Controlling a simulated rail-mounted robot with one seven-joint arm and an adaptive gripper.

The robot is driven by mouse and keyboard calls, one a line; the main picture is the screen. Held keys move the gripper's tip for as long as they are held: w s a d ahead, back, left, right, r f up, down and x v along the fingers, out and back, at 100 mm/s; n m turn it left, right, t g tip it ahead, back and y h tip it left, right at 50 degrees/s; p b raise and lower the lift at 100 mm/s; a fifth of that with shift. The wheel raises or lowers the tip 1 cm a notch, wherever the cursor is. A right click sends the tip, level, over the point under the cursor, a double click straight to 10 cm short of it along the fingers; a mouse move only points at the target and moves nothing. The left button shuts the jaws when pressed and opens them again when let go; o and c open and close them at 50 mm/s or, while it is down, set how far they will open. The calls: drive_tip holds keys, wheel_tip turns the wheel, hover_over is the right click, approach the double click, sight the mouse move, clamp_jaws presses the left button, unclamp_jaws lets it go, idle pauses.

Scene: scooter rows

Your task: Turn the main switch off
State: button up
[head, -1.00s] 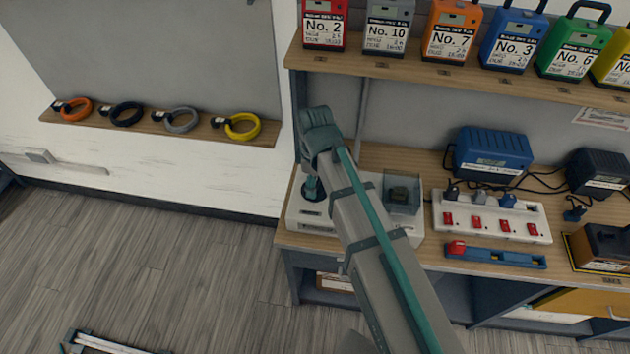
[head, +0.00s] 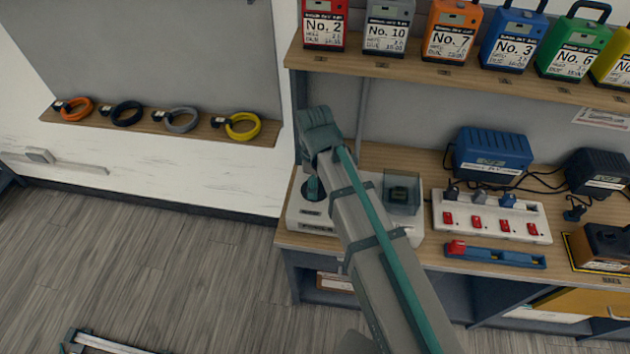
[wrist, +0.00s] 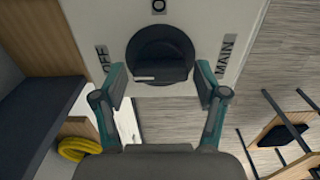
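The main switch is a round black knob (wrist: 160,45) on a white panel in the wrist view. A raised bar crosses it, with a short white mark at the bar's left end. The label OFF (wrist: 103,60) is to its left and MAIN (wrist: 226,52) to its right. My gripper (wrist: 161,84) is open, with one finger on each side of the knob. I cannot tell whether the fingers touch it. In the head view, my gripper (head: 312,188) points down at the white switch box (head: 308,222) and hides most of the knob.
A clear-covered block (head: 403,192) sits right of my arm on the same box. A power strip (head: 490,216) with red switches and a blue charger (head: 490,152) stand further right. A shelf of numbered battery packs (head: 450,30) is above. Coiled cables (head: 242,126) lie left.

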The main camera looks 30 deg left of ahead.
drive_tip(key=shift+o, duration=0.2)
drive_tip(key=shift+r, duration=0.1)
wheel_tip(320, 180, up, 12)
idle(0.7)
